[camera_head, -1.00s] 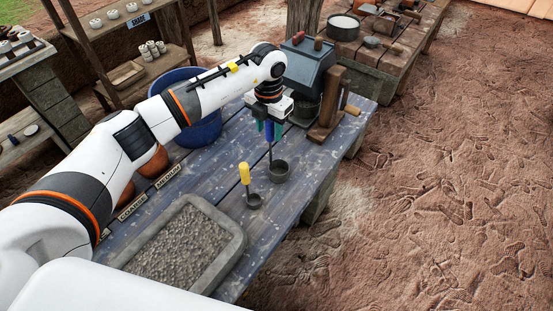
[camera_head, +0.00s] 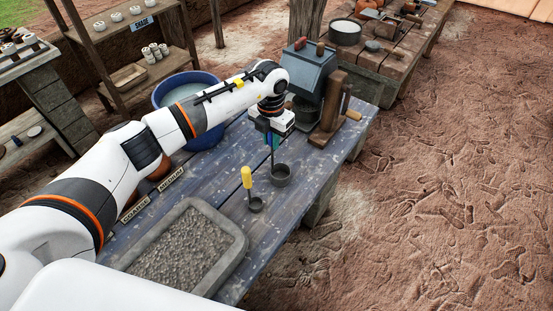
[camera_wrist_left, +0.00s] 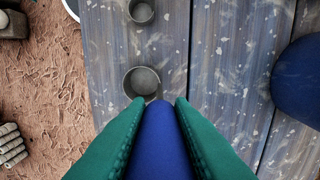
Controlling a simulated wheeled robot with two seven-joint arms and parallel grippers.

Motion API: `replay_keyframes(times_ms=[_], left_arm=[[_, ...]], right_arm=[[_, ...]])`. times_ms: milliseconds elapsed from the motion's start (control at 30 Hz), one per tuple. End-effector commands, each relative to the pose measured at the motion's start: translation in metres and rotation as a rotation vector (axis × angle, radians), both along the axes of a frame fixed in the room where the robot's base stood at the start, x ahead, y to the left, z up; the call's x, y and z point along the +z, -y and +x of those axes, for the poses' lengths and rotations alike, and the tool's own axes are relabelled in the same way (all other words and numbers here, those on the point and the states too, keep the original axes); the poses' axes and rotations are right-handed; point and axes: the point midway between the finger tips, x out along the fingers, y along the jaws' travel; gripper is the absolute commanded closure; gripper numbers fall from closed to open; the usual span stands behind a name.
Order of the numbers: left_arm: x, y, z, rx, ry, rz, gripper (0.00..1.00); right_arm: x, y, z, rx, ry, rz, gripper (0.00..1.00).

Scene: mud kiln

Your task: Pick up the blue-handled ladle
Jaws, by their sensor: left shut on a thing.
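The blue-handled ladle stands upright, its dark round bowl (camera_head: 281,175) at the blue-grey wooden table's surface; I see no clear gap beneath it. My left gripper (camera_head: 272,140) points down over it. In the left wrist view its green fingers (camera_wrist_left: 158,130) are shut on the blue handle (camera_wrist_left: 158,150), one on each side, with the ladle's bowl (camera_wrist_left: 142,82) showing beyond. The handle is mostly hidden by the fingers in the head view. My right gripper is in neither view.
A yellow-handled ladle (camera_head: 247,178) stands close by on the left. A gravel tray (camera_head: 235,262) lies nearer on the table. A grey machine with a wooden crank post (camera_head: 330,108) stands just behind the gripper. A blue tub (camera_head: 160,92) is at the left.

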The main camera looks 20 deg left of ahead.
Motion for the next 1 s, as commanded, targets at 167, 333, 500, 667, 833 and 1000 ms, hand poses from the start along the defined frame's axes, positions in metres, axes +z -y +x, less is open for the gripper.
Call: replay_keyframes(times_ms=[167, 333, 500, 667, 833, 1000], left_arm=[[0.009, 0.000, 0.001, 0.000, 0.004, 0.000, 1.00], [0.039, 0.000, 0.002, -0.001, 0.006, -0.001, 1.00], [0.073, 0.000, 0.001, 0.000, 0.006, 0.000, 1.00], [0.094, 0.000, 0.001, 0.001, 0.002, 0.000, 1.00], [0.101, 0.000, 0.000, 0.001, 0.001, 0.000, 1.00], [0.101, 0.000, 0.000, 0.001, 0.001, 0.000, 1.00]], right_arm=[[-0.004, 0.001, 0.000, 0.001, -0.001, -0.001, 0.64], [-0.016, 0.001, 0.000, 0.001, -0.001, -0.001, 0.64], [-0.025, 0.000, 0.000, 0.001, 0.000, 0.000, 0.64], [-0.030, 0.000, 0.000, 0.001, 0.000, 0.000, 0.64], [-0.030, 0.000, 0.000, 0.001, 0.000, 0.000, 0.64], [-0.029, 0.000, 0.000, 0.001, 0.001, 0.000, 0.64]])
